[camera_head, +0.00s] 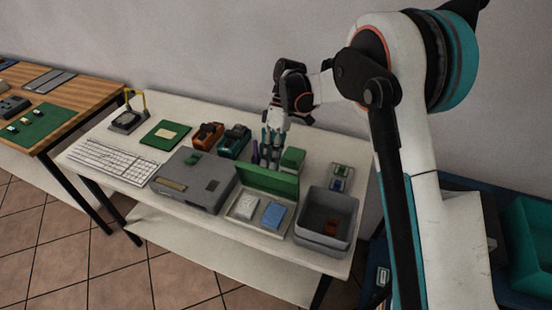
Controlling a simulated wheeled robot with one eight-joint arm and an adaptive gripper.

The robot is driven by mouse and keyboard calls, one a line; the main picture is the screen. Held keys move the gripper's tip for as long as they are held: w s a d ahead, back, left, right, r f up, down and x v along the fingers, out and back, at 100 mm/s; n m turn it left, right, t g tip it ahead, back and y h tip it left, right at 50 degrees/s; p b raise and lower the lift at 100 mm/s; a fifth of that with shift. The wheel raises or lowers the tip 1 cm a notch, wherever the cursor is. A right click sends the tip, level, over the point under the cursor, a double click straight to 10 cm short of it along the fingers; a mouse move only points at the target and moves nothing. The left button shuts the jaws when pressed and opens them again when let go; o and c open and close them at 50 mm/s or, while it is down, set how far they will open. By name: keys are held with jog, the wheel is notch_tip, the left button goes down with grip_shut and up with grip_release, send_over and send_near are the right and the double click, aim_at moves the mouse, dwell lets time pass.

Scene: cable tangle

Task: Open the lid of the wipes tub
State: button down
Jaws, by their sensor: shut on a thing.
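A shallow pale tub (235,217) stands near the front of the white table, and I take it to be the wipes tub. Its green lid (268,180) is raised along the back edge, so the inside shows. A white packet (245,206) and a blue packet (273,215) lie in it. My gripper (270,160) points down from above, at the lid's upper edge. It is shut, seemingly on the lid; the fingertips are small and partly hidden behind it.
A grey box (205,190) stands left of the tub and a grey bin (323,242) right of it. A green-topped box (292,160) and orange (207,134) and teal (234,140) devices are behind. A keyboard (112,160) lies at the left.

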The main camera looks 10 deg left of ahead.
aim_at(270, 179)
jog(key=shift+w+d+f, duration=0.15)
jog(key=shift+d+f, duration=0.05)
jog(key=shift+f, duration=0.35)
jog(key=shift+w+d+f, duration=0.15)
jog(key=shift+d+f, duration=0.05)
jog(key=shift+f, duration=0.3)
jog(key=c, duration=1.9)
grip_release()
jog(key=shift+c, duration=0.2)
jog(key=o, duration=0.7)
jog(key=shift+w+f, duration=0.35)
jog(key=shift+w, duration=0.05)
jog(key=shift+o, duration=0.4)
jog(key=shift+r, duration=0.1)
jog(key=shift+s+a+r, duration=0.1)
jog(key=shift+s+r, duration=0.05)
jog(key=shift+r, duration=0.05)
jog(key=shift+c, duration=0.8)
jog(key=shift+c, duration=0.5)
